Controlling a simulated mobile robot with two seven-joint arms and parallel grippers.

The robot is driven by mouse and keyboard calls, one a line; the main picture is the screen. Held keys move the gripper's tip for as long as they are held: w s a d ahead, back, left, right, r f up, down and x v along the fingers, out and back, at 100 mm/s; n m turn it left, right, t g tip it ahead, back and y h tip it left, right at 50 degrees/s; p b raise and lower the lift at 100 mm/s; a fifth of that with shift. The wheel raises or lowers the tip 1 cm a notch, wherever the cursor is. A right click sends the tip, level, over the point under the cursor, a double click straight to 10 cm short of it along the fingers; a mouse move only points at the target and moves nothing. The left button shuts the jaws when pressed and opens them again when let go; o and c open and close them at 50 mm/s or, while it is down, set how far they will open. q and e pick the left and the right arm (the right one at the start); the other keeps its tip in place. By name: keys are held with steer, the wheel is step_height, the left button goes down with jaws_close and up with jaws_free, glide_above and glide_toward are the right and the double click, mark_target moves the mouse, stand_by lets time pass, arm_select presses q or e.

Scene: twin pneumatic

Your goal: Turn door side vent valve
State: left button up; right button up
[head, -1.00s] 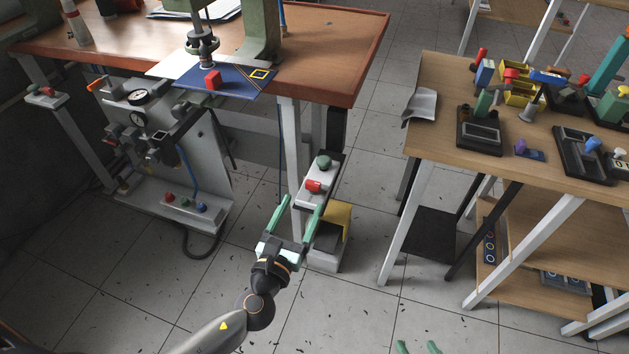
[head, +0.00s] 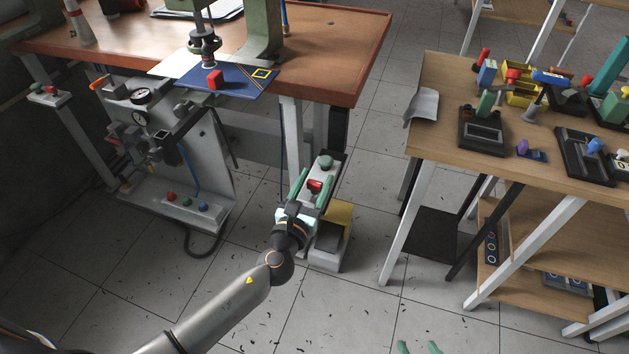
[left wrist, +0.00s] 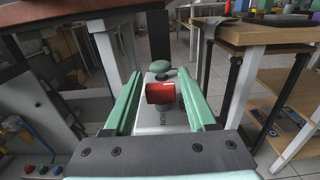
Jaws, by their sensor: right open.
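A red cylindrical knob (head: 315,186) stands on a narrow grey box beside the bench leg. It also shows in the left wrist view (left wrist: 160,93), between my fingers. A green rounded knob (head: 326,162) sits just beyond it, also visible in the left wrist view (left wrist: 159,67). My left gripper (head: 314,182) is open, its green fingers on either side of the red knob; I cannot tell whether they touch it. My right gripper (head: 419,347) is open and empty at the bottom edge. Which part is the door side vent valve is not labelled.
A grey panel with gauges (head: 140,97) and hoses stands under the wooden bench (head: 330,45) at left. A yellow-topped pedal box (head: 338,215) is below the knobs. A second table (head: 440,130) with fixtures is at right.

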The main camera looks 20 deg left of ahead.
arm_select(q)
jaws_close()
